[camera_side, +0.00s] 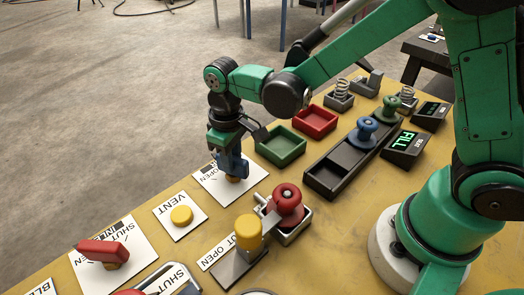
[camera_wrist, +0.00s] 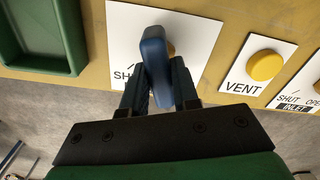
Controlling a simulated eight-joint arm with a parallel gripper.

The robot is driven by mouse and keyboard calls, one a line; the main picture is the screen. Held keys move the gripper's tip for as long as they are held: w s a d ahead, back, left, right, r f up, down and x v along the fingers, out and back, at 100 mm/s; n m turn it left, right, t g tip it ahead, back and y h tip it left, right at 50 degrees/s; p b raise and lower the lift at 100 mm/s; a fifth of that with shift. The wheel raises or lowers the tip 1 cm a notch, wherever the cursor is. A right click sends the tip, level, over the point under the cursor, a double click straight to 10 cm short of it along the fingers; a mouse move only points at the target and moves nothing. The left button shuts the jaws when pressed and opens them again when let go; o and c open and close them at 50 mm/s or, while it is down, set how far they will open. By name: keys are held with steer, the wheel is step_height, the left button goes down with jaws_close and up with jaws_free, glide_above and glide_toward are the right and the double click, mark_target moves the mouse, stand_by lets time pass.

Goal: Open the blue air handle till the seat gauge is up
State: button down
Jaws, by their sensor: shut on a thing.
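The blue air handle (camera_wrist: 155,62) stands on a white plate (camera_wrist: 190,30) with partly covered lettering that starts "SH". In the side view the same plate (camera_side: 213,186) shows "OPEN", and the blue handle (camera_side: 234,167) is partly hidden by my gripper (camera_side: 230,158). In the wrist view my gripper (camera_wrist: 160,88) has a dark finger on each side of the handle and is shut on it. The handle lies nearly along the fingers there, slightly tilted. I cannot pick out a seat gauge for certain. A display (camera_side: 405,143) reads "FILL" in green.
A yellow VENT button (camera_side: 181,215) and red inlet handle (camera_side: 103,250) sit on the near left. A red spool (camera_side: 288,197) stands by a yellow cylinder (camera_side: 248,230). Green (camera_side: 281,147) and red (camera_side: 315,123) trays lie behind. A black rack (camera_side: 327,178) holds a blue spool (camera_side: 367,128).

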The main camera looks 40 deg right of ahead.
steer(key=n, duration=0.4)
steer(key=shift+n, duration=0.4)
stand_by(0.4)
steer(key=c, duration=0.7)
jaws_free()
steer(key=shift+o, duration=0.2)
steer(key=shift+r, duration=2.85)
